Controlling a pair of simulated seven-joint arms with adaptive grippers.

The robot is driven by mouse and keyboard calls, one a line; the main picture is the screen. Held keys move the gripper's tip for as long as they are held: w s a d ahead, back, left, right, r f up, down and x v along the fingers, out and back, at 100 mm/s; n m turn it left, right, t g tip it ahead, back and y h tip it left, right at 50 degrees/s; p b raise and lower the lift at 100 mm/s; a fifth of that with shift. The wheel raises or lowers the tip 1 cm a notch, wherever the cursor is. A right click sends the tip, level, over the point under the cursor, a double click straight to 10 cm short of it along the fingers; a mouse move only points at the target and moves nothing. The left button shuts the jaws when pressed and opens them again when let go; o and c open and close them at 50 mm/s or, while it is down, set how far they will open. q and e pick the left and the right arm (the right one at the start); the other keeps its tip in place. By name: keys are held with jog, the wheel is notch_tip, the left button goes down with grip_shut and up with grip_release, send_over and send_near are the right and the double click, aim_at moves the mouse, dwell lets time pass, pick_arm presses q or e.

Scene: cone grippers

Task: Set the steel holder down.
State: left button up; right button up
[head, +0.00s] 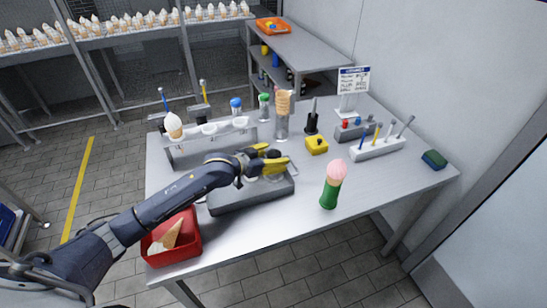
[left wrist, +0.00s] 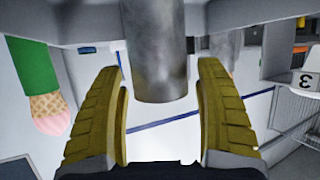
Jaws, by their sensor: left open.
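The steel holder (left wrist: 160,55) is a plain grey cylinder in the left wrist view. It lies between the two yellow fingers of my left gripper (left wrist: 160,75), with a visible gap on each side. In the head view my left gripper (head: 272,161) is over the grey tray (head: 232,202) at the middle of the table. The gripper is open. The fingers and wrist hide much of the holder in the head view, so I cannot tell there exactly how it rests. My right gripper is in neither view.
A green holder with a pink-topped cone (head: 329,192) stands right of the tray. A red bin (head: 172,256) with a cone is at the front left. A yellow block (head: 316,146) and tool blocks are at the right. The front-right tabletop is clear.

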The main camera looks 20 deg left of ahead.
pick_arm(q)
jog(key=v, duration=1.2)
